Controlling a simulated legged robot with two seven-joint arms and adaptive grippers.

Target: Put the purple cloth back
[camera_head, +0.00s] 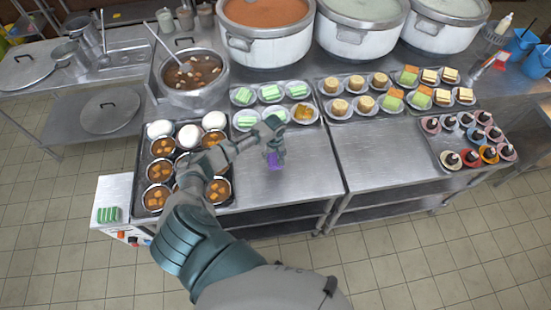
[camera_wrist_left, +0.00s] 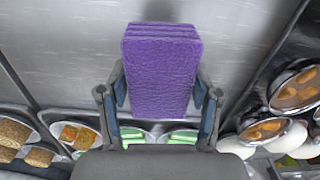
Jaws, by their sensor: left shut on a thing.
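The purple cloth (camera_head: 274,161) is a folded, thick block with layered edges. In the left wrist view the purple cloth (camera_wrist_left: 162,72) sits between the two fingers. My left gripper (camera_head: 274,150) is shut on it, over the bare steel counter (camera_head: 285,190) in front of the small plates. The left wrist view shows the fingers of my left gripper (camera_wrist_left: 160,95) pressed on its two sides. I cannot tell whether the cloth touches the counter. My right gripper is not in view.
A tray (camera_head: 226,205) of soup bowls and white lidded bowls is at left. Plates of green cakes (camera_head: 270,92) lie behind the gripper. Large stockpots (camera_head: 265,35) stand at the back. A green striped cloth (camera_head: 108,214) lies on a white-topped unit.

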